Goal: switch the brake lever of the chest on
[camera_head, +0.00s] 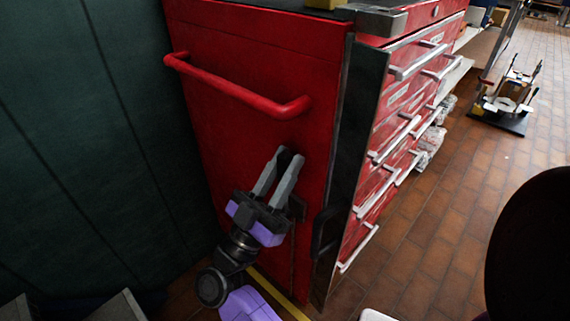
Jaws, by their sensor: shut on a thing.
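The red chest (235,60) stands in the middle of the view, its plain side panel facing me and its drawer front turned to the right. My gripper (290,158) reaches up to the side panel, below the red side handle (238,92). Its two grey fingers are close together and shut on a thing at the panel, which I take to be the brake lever. The fingertips hide most of it, so its position cannot be told. A small dark plate (297,207) shows on the panel just right of the fingers.
A dark green wall (80,130) is close on the left. Silver drawer handles (419,60) stick out on the right, and a black curved handle (322,230) is at the chest's near edge. Tiled floor (440,215) lies open to the right; a dark rounded object (530,250) stands at the right edge.

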